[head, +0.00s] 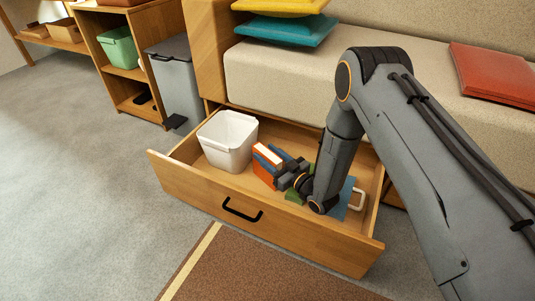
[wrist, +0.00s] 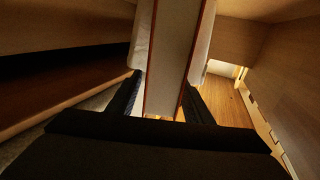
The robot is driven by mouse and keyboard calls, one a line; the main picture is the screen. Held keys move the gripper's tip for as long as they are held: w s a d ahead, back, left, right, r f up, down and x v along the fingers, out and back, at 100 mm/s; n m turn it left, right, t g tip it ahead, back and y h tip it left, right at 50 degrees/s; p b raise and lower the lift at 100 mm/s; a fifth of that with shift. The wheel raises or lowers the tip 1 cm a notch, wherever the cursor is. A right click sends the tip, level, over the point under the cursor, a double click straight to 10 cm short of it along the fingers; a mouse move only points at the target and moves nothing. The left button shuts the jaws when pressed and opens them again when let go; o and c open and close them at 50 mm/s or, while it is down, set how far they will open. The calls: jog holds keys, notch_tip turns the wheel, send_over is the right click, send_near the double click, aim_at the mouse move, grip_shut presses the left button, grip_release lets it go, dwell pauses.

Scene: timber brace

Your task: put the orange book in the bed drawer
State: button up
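The orange book (head: 263,174), with white page edges, is upright and tilted inside the open bed drawer (head: 206,189), just right of a white bin. My gripper (head: 274,156) reaches low into the drawer, its blue fingers on either side of the book's upper part. In the wrist view the pale page side of the book (wrist: 177,55), with thin orange edges, stands between my two fingers (wrist: 163,85). The fingers are very close to the covers. Whether they press on the book is unclear, and its lower end is hidden.
The white bin (head: 227,140) fills the drawer's left part. A blue thing (head: 340,205) and a white handle (head: 359,198) lie at the right, partly behind my arm. A green thing (head: 294,198) sits between. The bed seat (head: 290,80) overhangs the drawer's back.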

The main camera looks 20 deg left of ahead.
aim_at(280, 163)
jog(key=shift+r, duration=0.3)
jog(key=p+v, duration=0.3)
jog(key=v, duration=0.4)
jog(key=shift+s+d, duration=0.1)
jog(key=shift+d, duration=0.15)
